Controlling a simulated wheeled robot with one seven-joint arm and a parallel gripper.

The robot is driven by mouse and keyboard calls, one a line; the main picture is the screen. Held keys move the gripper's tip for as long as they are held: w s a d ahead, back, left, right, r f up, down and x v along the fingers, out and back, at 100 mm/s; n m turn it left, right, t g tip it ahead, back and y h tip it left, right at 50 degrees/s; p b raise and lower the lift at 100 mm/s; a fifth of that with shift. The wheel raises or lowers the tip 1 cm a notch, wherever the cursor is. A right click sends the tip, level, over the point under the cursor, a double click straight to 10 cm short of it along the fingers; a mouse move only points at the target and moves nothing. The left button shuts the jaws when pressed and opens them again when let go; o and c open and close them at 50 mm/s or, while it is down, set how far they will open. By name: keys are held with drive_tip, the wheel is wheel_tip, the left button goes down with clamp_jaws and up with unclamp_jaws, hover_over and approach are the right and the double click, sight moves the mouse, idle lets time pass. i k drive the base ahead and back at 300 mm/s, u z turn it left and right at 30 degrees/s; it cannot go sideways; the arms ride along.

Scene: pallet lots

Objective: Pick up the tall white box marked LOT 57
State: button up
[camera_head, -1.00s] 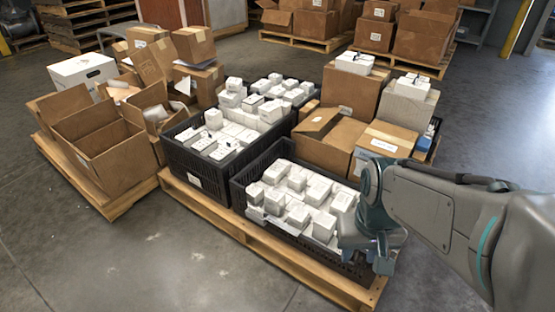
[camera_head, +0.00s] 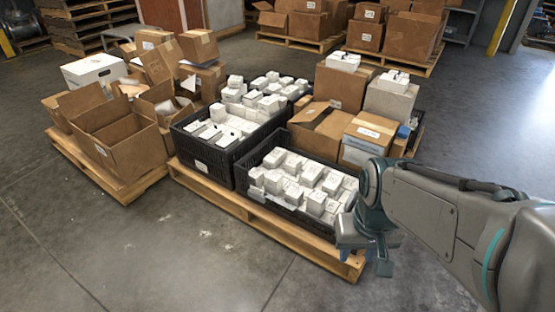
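I cannot read LOT 57 on any box. A white box (camera_head: 93,72) stands at the far left among brown cartons. A pale, fairly tall box (camera_head: 389,103) stands at the right back of the middle pallet, with small white boxes on top. Many small white boxes fill two black crates; the near crate (camera_head: 243,181) is closest to my arm, and the far crate (camera_head: 194,149) is behind it to the left. My gripper (camera_head: 382,264) hangs at the end of my arm, in front of the middle pallet's right corner. Its fingers are not clear, and I see nothing held.
The middle wooden pallet (camera_head: 262,212) carries both crates and brown cartons, including a labelled carton (camera_head: 368,136). A left pallet (camera_head: 110,182) holds open cartons (camera_head: 122,140). More loaded pallets stand behind. The concrete floor (camera_head: 190,260) in front is clear.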

sight(273, 179)
drive_tip(key=k, duration=0.6)
drive_tip(key=u, duration=1.05)
drive_tip(key=i, duration=1.9)
drive_tip(key=z, duration=0.65)
drive_tip(key=i, duration=0.25)
drive_tip(key=z, duration=0.35)
